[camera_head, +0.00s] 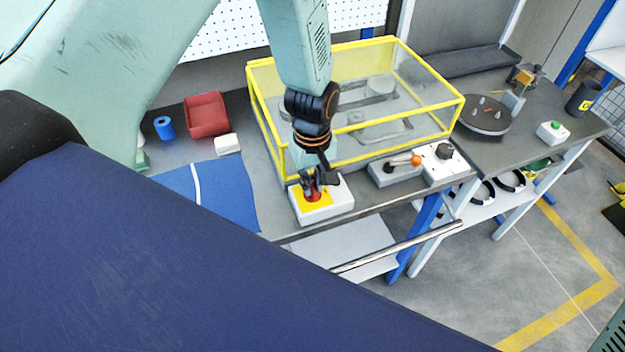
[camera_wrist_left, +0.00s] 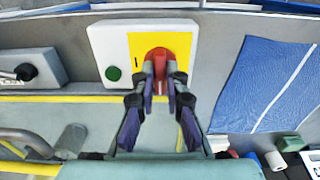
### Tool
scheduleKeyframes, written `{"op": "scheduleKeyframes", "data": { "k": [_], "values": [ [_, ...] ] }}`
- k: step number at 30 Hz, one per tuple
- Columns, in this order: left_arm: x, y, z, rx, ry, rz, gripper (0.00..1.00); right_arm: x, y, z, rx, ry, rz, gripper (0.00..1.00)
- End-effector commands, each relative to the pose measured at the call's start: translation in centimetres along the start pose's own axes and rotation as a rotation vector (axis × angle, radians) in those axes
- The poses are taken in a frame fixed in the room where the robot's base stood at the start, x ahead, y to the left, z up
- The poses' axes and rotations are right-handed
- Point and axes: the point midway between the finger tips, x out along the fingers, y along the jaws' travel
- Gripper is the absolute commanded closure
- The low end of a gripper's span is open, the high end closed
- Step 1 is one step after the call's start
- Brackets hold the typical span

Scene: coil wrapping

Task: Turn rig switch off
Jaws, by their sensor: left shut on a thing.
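The rig switch is a red knob (camera_head: 317,193) on a yellow plate, set in a white box (camera_head: 330,210) at the front of the bench. In the left wrist view the red knob (camera_wrist_left: 158,53) sits on the yellow plate, with a green button (camera_wrist_left: 113,73) beside it on the white box (camera_wrist_left: 103,40). My left gripper (camera_head: 313,184) comes down onto the knob from above. In the left wrist view its fingers (camera_wrist_left: 159,82) are closed on the knob and hide part of it. My right gripper is not in view.
A clear enclosure with a yellow frame (camera_head: 350,42) stands directly behind the box. A blue cloth (camera_head: 228,190) and red bin (camera_head: 206,116) lie left.

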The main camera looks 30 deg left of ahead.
Motion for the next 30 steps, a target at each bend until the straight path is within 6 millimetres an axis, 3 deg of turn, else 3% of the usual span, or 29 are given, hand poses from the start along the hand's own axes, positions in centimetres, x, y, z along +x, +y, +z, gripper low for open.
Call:
{"op": "scheduleKeyframes", "data": {
  "k": [4, 5, 13, 23, 30],
  "values": [
    [0.1, 0.0, 0.0, -0.003, -0.001, 0.000, 1.00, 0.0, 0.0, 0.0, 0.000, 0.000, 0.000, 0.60],
    [0.1, 0.0, 0.0, -0.003, -0.001, 0.000, 0.87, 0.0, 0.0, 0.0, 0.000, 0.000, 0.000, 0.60],
    [0.0, 0.0, 0.0, -0.001, 0.000, 0.000, 0.65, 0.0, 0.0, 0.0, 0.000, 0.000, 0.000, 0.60],
    [-0.3, 0.0, 0.0, 0.000, 0.000, 0.001, 0.65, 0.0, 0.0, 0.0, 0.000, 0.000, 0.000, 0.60],
    [-3.9, 0.1, -0.1, 0.000, 0.004, 0.004, 0.65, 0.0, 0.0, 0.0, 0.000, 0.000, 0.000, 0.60]
  ]
}}
